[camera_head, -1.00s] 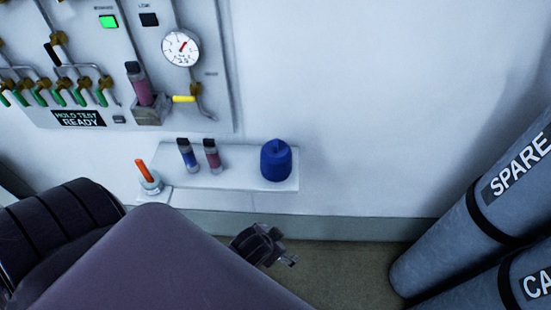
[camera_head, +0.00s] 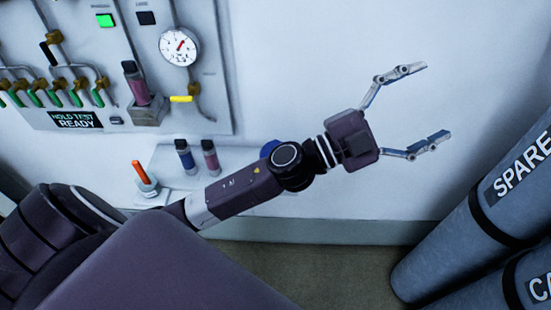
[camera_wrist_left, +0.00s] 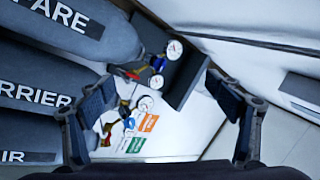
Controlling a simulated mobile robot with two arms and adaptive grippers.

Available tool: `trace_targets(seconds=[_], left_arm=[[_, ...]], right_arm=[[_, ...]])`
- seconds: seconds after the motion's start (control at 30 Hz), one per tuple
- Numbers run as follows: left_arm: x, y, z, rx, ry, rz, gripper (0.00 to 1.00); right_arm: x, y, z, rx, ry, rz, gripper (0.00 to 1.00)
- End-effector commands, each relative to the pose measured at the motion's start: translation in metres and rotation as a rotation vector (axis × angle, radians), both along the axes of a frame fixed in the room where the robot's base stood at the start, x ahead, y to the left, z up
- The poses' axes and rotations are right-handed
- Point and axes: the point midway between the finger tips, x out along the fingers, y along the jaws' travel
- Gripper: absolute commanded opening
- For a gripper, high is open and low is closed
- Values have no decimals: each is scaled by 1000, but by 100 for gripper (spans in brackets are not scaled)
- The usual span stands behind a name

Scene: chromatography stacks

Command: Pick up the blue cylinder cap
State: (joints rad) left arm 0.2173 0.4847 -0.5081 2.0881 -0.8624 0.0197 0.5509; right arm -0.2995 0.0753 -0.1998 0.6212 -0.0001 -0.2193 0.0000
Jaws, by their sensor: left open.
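The blue cylinder cap (camera_head: 268,149) stands on the small white wall shelf (camera_head: 222,176). My left forearm and wrist cover most of it in the head view, leaving only a bit of its upper left side showing. My left gripper (camera_head: 436,101) is open and empty, with its fingers spread toward the right. It is in front of the wall, to the right of the cap and apart from it. The open fingers also show in the left wrist view (camera_wrist_left: 160,82) with nothing between them; I do not see the cap there. My right gripper is not in view.
A valve panel (camera_head: 205,100) is above. Grey gas cylinders (camera_head: 450,240) stand at right; regulators (camera_wrist_left: 150,70) show in the wrist view.

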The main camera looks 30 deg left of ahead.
Motion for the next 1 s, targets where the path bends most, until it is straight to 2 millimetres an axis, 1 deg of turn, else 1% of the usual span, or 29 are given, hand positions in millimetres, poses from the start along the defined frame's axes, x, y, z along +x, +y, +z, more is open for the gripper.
trace_targets(seconds=[0.03, 0.07, 0.1, 0.17, 0.2, 0.27, 0.33, 0.37, 0.4, 0.47, 0.5, 0.53, 0.57, 0.6, 0.63, 0.67, 0.7, 0.77, 0.8, 0.9, 1.0], left_arm=[[-9, -20, 4, 87, -71, -89, 84], [-16, -32, 2, 142, -106, -143, 84], [-25, -45, -4, 218, -145, -216, 84], [-37, -60, -19, 341, -187, -319, 84], [-44, -67, -33, 431, -206, -383, 84], [-51, -70, -58, 572, -218, -473, 84], [-55, -62, -90, 746, -206, -565, 84], [-54, -54, -105, 825, -192, -599, 84], [-53, -41, -124, 928, -167, -639, 84], [-48, -14, -152, 1087, -107, -686, 84], [-43, 10, -168, 1194, -56, -708, 84], [-39, 29, -179, 1272, -12, -719, 84], [-36, 50, -188, 1347, 38, -727, 84], [-30, 79, -197, 1442, 108, -731, 84], [-27, 102, -202, 1508, 166, -730, 84], [-24, 124, -205, 1569, 221, -724, 84], [-21, 153, -207, 1642, 299, -712, 84], [-19, 192, -207, 1731, 409, -690, 84], [-19, 215, -204, 1779, 477, -675, 84], [-20, 257, -197, 1859, 608, -636, 84], [-22, 280, -192, 1898, 685, -613, 84]], right_arm=[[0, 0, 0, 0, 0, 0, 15], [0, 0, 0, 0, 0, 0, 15], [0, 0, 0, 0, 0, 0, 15], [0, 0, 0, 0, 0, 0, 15], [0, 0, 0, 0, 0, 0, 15], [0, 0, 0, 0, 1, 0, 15], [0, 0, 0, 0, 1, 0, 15], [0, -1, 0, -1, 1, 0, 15], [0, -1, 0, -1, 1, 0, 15], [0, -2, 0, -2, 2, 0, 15], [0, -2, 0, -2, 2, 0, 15], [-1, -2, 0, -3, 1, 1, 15], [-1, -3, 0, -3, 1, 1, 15], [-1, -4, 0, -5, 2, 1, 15], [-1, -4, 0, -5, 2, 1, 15], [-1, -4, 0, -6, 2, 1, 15], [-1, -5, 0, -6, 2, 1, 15], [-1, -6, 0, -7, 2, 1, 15], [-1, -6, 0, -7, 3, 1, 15], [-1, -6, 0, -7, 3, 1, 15], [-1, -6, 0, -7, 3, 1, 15]])
